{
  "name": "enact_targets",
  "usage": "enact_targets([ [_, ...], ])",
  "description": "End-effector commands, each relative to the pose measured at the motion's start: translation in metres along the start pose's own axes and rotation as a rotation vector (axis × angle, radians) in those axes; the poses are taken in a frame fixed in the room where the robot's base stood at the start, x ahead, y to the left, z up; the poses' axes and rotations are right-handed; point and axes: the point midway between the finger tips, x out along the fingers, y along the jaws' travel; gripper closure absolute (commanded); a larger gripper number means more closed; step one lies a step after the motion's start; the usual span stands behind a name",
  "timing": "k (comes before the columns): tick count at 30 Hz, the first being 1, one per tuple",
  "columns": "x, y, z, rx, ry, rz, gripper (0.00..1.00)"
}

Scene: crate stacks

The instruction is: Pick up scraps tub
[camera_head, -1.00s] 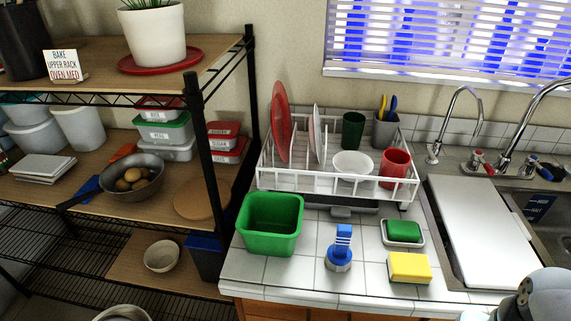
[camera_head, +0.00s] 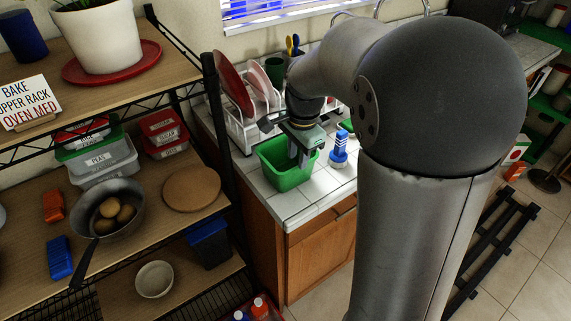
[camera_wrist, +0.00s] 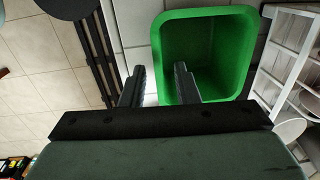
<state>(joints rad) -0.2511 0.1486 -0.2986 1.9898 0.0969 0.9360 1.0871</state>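The green tub (camera_head: 287,179), the only thing here that looks like the scraps tub, stands upright on the white tiled counter, open at the top and seemingly empty. My gripper (camera_head: 303,157) points down at the tub from above. In the wrist view the tub's rim (camera_wrist: 203,12) fills the upper right. There my two fingers (camera_wrist: 160,82) are apart, one over the tub's opening and one outside it, with a side wall between them. I cannot tell whether they touch the wall.
The wire shelf's black post (camera_head: 222,140) rises close on the left. The counter's front edge is near.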

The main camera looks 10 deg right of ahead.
Motion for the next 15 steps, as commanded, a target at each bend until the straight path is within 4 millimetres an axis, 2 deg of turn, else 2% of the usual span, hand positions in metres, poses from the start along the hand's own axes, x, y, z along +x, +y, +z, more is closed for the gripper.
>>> enact_targets([
  [4, 0.025, 0.000, 0.000, 0.001, -0.001, 0.003, 0.72],
  [11, 0.041, 0.000, -0.001, 0.000, -0.001, 0.001, 0.72],
  [15, 0.059, 0.001, -0.006, 0.000, -0.001, 0.005, 0.72],
])
